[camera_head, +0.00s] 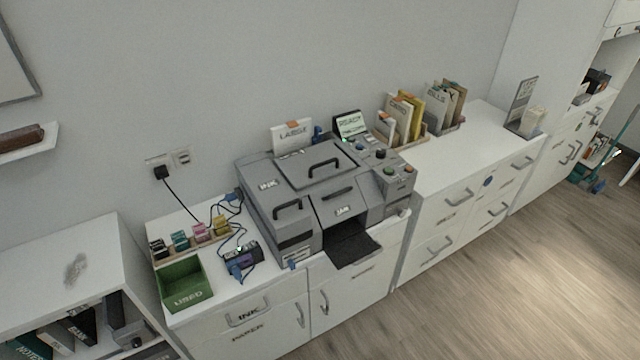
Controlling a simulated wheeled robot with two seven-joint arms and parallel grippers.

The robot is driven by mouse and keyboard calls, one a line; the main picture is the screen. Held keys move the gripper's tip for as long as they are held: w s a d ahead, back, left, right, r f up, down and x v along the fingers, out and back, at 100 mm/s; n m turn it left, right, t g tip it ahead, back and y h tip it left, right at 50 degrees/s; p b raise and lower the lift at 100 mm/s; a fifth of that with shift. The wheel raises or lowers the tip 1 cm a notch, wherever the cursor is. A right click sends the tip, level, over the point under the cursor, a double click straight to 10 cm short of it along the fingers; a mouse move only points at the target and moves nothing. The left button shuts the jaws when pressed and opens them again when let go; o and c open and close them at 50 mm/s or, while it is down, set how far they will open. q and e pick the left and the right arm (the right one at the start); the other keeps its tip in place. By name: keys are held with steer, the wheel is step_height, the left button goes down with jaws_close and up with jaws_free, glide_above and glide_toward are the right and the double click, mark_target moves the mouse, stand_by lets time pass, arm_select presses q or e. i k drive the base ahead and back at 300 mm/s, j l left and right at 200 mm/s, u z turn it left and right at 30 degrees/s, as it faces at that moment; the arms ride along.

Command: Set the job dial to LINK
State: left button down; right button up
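A grey printer (272,204) stands on the white cabinet in the middle of the head view, with lids marked INK and JAM. Its control panel (382,165) is on the right side of its top. A small round dark knob (380,154) and several coloured buttons sit there. I cannot tell which part is the job dial, and no LINK label or setting is readable at this size. A small lit screen (351,124) stands behind the panel; its text looks like READY. Neither of my grippers is in view.
A black output tray (354,250) juts out from the printer's front. A green USED bin (184,286), ink cartridges (199,233) and cables lie to its left. File holders (402,118) stand at its right. The floor (480,290) in front is clear.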

mark_target(381, 153)
steer(key=i+l+u, duration=0.1)
steer(key=l, duration=0.25)
steer(key=i+l+u, duration=0.1)
steer(key=i+l, duration=0.25)
steer(key=i+l+u, duration=0.15)
steer(key=l, duration=0.2)
steer(key=i+l+u, duration=0.1)
steer(key=l, duration=0.25)
steer(key=i+l+u, duration=0.1)
steer(key=i+l, duration=0.15)
steer(key=l, duration=0.15)
steer(key=i+l+u, duration=0.1)
steer(key=l, duration=0.3)
steer(key=i+l+u, duration=0.1)
steer(key=l, duration=0.35)
steer(key=i, duration=0.1)
